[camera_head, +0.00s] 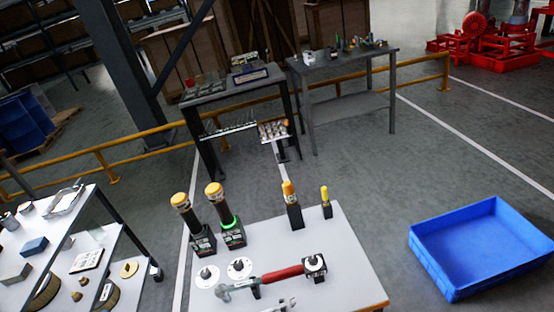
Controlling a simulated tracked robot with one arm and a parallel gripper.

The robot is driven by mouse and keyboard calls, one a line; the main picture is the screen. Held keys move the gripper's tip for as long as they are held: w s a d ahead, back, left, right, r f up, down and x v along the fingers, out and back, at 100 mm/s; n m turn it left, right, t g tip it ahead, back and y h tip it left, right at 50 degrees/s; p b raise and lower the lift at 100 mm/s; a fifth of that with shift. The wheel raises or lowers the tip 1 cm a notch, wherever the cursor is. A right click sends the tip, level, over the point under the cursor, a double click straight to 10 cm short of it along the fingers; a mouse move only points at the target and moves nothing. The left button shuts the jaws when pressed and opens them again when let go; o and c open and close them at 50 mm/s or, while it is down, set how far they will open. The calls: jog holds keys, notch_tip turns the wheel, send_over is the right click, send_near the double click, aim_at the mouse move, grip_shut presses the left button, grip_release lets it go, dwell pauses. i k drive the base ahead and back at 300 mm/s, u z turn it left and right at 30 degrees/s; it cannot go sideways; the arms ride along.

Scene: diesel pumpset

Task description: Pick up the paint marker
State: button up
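Two upright yellow-topped items stand in dark holders near the back right of the white table (345,262). One is a slim yellow stick (325,194) in a small black holder. The other is a thicker orange-yellow piece (290,192) in a taller black holder, just to its left. Either could be the paint marker; they are too small to tell for sure. No part of my gripper shows in this view, so its opening and anything in it are unseen.
Two black cylinders with yellow caps (180,201) (215,190) stand at the table's left. A red-handled hammer (278,276) lies in front, beside white discs (240,267). A blue bin (483,245) sits on the right. A shelf rack (88,215) is on the left.

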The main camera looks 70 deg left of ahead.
aim_at(324, 188)
jog(key=u, duration=1.5)
jog(key=k, duration=1.2)
jog(key=z, duration=0.55)
jog(key=i, duration=2.15)
jog(key=u, duration=0.45)
